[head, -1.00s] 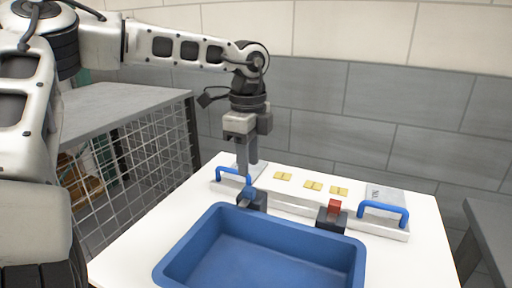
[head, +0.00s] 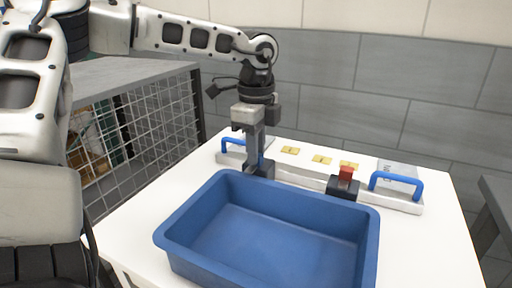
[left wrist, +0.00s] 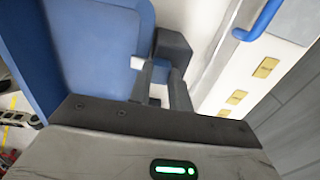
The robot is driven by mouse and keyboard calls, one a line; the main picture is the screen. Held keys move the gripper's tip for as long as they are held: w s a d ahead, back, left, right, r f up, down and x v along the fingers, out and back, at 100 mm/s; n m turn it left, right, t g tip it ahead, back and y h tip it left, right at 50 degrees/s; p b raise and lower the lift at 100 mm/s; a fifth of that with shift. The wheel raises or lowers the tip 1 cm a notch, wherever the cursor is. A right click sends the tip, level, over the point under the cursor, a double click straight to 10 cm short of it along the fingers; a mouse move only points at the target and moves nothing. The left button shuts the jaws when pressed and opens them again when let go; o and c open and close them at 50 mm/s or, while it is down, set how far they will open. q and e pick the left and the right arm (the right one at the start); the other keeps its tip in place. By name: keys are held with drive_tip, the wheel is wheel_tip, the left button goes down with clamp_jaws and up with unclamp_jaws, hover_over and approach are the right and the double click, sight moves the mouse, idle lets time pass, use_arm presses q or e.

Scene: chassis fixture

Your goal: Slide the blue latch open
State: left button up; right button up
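My right gripper is not in view.
A blue tray (head: 190,205) stands close in front. A red latch (head: 346,174) sits on another dark block to the right. Blue handles (head: 396,182) rise at both fixture ends, with several yellow plates (head: 321,160) between. A wire-mesh cage (head: 150,125) stands left.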

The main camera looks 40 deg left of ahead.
use_arm(q)
drive_tip(key=shift+w+a, duration=0.15)
drive_tip(key=shift+w, duration=0.3)
drive_tip(key=shift+w+a, duration=0.25)
drive_tip(key=shift+w, duration=0.45)
drive_tip(key=o, duration=0.9)
drive_tip(key=shift+c, duration=0.2)
wheel_tip(320, 180, up, 6)
drive_tip(key=p, duration=0.3)
idle(0.3)
